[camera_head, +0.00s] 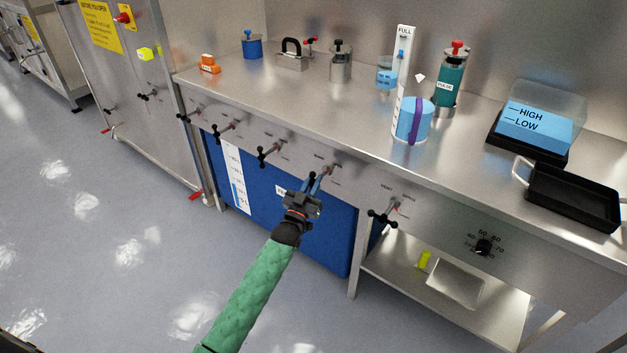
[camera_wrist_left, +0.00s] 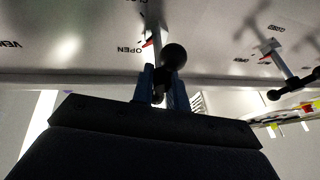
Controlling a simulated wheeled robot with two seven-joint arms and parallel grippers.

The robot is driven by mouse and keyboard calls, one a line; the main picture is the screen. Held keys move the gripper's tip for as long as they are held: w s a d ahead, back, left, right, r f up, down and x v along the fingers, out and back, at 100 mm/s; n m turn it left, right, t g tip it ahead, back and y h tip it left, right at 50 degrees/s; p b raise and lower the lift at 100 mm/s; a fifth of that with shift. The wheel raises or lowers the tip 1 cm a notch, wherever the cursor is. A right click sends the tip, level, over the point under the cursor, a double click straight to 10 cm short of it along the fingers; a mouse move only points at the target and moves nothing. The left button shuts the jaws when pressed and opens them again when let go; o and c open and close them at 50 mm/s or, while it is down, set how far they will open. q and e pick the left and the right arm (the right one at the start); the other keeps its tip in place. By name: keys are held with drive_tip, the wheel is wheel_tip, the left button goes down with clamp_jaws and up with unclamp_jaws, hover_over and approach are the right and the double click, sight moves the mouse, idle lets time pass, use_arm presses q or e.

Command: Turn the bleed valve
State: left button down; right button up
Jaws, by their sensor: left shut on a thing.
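My left gripper (camera_head: 313,184) is at the front panel of the steel counter, on a valve handle (camera_head: 328,170) near the middle of a row of similar black-knobbed valves. In the left wrist view its two blue fingers (camera_wrist_left: 162,90) are shut on the handle, whose black ball knob (camera_wrist_left: 174,57) shows just above and between them. A red pointer (camera_wrist_left: 149,42) on the stem sits beside the word OPEN on the panel. The valve's own name cannot be read clearly. My right gripper is not in view.
Another valve (camera_head: 384,215) is on the panel to the right, and others (camera_head: 268,154) are to the left. A blue tank (camera_head: 325,235) stands under the counter. A black dial (camera_head: 483,247) is at the far right. The floor in front is clear.

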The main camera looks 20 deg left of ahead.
use_arm(q)
drive_tip(key=shift+w+a, duration=0.1)
drive_tip(key=shift+a, duration=0.15)
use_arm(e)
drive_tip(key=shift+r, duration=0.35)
use_arm(q)
drive_tip(key=c, duration=1.5)
unclamp_jaws()
drive_tip(key=shift+f, duration=0.1)
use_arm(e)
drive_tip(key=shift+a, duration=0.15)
use_arm(q)
drive_tip(key=shift+o, duration=0.2)
